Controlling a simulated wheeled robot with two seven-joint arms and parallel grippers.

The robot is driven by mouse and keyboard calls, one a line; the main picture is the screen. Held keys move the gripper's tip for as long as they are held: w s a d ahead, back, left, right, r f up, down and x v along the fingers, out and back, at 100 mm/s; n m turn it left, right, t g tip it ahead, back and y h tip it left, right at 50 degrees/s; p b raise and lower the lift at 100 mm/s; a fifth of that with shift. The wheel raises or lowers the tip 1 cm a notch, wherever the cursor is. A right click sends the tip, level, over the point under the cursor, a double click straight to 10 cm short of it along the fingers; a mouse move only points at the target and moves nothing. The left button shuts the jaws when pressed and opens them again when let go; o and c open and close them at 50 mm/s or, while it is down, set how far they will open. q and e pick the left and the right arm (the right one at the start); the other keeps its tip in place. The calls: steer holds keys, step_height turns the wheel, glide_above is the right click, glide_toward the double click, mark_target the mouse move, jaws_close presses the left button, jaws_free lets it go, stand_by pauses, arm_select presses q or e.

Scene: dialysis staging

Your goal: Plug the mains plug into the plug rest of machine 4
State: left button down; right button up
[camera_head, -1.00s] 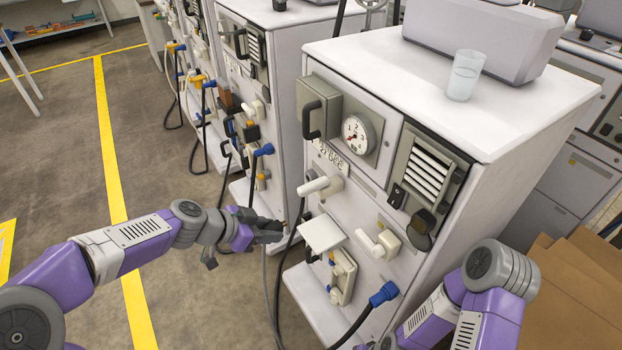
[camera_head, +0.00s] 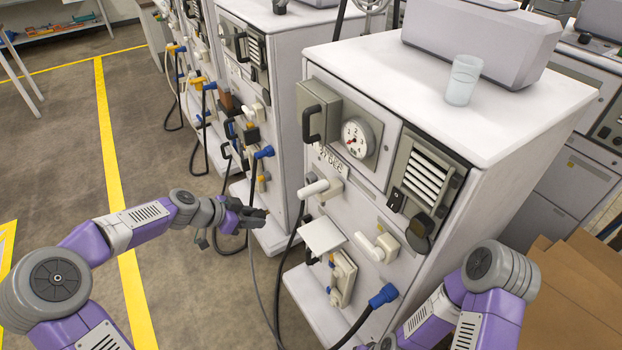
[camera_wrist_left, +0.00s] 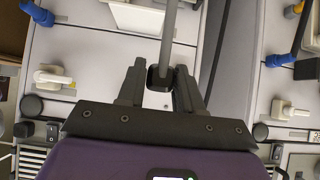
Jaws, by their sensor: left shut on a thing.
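My left gripper (camera_head: 256,216) is in front of the gap between the nearest machine (camera_head: 478,180) and the one behind it. In the left wrist view its fingers (camera_wrist_left: 160,88) are shut on a small dark block, seemingly the mains plug (camera_wrist_left: 159,77), with a grey cable (camera_wrist_left: 171,30) running away from it. In the head view the fingers hide most of the plug, and the cable (camera_head: 262,290) hangs below. The nearest machine's front has a small plate with unclear lettering (camera_head: 329,160) and white fittings (camera_head: 375,247); I cannot tell which is the plug rest. My right gripper is out of view.
A white ledge (camera_head: 321,235) and a blue connector (camera_head: 383,295) with a black hose stick out from the nearest front. A cup (camera_head: 462,80) stands on its top. More machines line up behind. The floor on the left, with its yellow line (camera_head: 113,170), is clear.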

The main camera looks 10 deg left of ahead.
arm_select(q)
steer(key=w+a+f+p, duration=0.2)
steer(key=w+a+f, duration=0.25)
steer(key=w, duration=0.25)
steer(key=w+d+b, duration=0.2)
steer(key=w+d, duration=0.5)
steer(key=d, duration=0.2)
steer(key=shift+d+r, duration=0.15)
steer(key=shift+d, duration=0.05)
steer(key=shift+w+d, duration=0.1)
steer(key=shift+w, duration=0.05)
stand_by(0.5)
steer(key=shift+w+d, duration=1.1)
steer(key=shift+d, duration=0.3)
steer(key=shift+b, duration=0.9)
stand_by(0.7)
steer(key=shift+w+d+p, duration=0.35)
steer(key=shift+w+d, duration=0.15)
steer(key=shift+d, duration=0.15)
stand_by(0.3)
steer(key=shift+w+d, duration=0.2)
steer(key=shift+d, duration=0.05)
